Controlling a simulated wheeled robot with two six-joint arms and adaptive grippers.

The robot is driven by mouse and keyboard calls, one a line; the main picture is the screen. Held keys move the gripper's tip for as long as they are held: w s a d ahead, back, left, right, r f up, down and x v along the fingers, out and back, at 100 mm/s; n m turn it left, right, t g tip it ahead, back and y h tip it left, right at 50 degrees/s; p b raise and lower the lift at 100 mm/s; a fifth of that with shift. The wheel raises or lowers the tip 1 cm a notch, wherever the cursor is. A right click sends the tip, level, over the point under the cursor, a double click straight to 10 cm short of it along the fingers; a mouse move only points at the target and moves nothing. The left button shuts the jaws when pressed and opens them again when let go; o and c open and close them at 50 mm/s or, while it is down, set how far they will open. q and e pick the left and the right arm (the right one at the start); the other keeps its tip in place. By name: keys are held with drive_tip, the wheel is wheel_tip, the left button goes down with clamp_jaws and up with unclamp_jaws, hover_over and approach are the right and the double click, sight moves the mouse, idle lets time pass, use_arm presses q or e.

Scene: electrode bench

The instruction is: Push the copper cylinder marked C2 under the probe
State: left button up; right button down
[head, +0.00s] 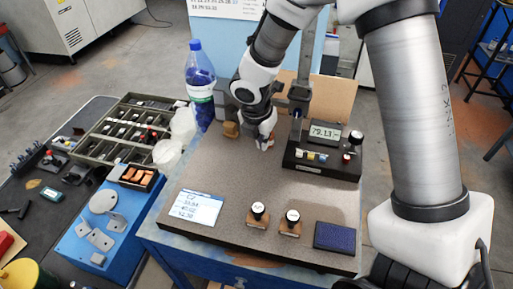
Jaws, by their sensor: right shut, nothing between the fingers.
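My right gripper (265,145) is shut and empty, low over the speckled bench top, left of the probe stand. The probe stand has a dark upright post (298,105) on a black base (320,166), with a display (325,132) that seems to read 79.13. A small brown-copper piece (231,130) stands just left of my right gripper; I cannot read a mark on it or tell whether it is the C2 cylinder. The spot under the probe is too small to make out. A white card (196,208) with handwriting headed C2 lies at the front left.
A blue bottle (200,85) stands behind. A compartment tray (125,130) and a box of orange pieces (137,175) are left. The bench middle is clear.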

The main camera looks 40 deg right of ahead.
drive_tip(key=shift+a+r, duration=0.15)
drive_tip(key=shift+a, duration=0.1)
drive_tip(key=v, duration=1.1)
drive_tip(key=shift+r, duration=0.35)
drive_tip(key=shift+d+f, duration=0.1)
